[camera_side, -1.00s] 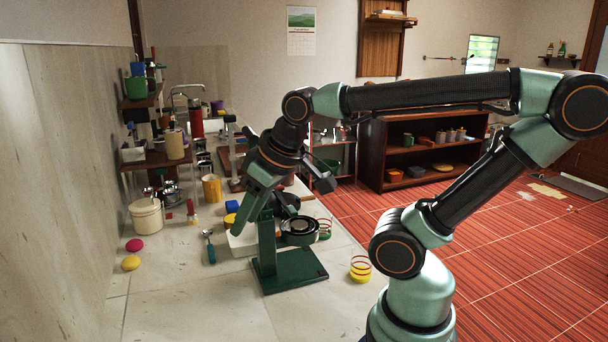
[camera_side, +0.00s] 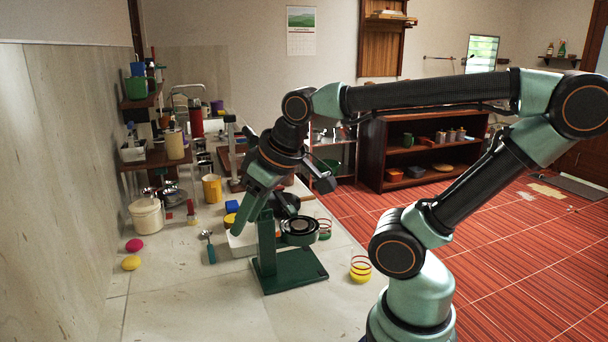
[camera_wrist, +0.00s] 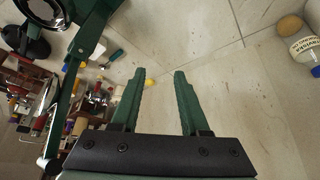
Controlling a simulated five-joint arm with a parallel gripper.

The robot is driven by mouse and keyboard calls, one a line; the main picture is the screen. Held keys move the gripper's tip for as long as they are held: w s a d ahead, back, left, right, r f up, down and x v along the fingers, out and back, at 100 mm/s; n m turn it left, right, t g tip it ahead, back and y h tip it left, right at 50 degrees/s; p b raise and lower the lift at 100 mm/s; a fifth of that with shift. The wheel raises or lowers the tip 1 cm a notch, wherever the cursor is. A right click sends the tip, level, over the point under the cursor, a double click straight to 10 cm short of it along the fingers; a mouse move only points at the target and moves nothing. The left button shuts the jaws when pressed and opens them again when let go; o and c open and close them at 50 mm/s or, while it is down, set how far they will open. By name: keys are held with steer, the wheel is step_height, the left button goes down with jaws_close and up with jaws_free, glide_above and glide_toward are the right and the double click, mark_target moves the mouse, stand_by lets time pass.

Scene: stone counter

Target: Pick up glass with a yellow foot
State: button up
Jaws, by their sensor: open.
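The glass with a yellow foot (camera_side: 360,268) stands upright near the right edge of the counter in the side view, clear with red rings. It is to the right of the green stand and apart from it. I cannot make it out in the wrist view. A similar ringed glass with a green foot (camera_side: 324,230) stands farther back, partly behind the stand. My gripper (camera_side: 264,214) is open above the counter, behind and left of the yellow-footed glass. In the wrist view my gripper (camera_wrist: 158,74) shows two separated green fingers with nothing held between them.
A green stand (camera_side: 290,272) with a dark round top is close to my gripper. A scoop (camera_side: 210,246), a pink ball (camera_side: 134,245), a yellow ball (camera_side: 131,262) and a lidded tub (camera_side: 146,217) lie left. A labelled bottle (camera_wrist: 306,48) shows at right. The front counter is clear.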

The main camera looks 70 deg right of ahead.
steer(key=o, duration=0.9)
steer(key=m+g, duration=0.6)
steer(key=m, duration=0.2)
glide_toward(361, 263)
steer(key=d, duration=0.3)
steer(key=shift+a+f, duration=0.1)
steer(key=shift+f, duration=6)
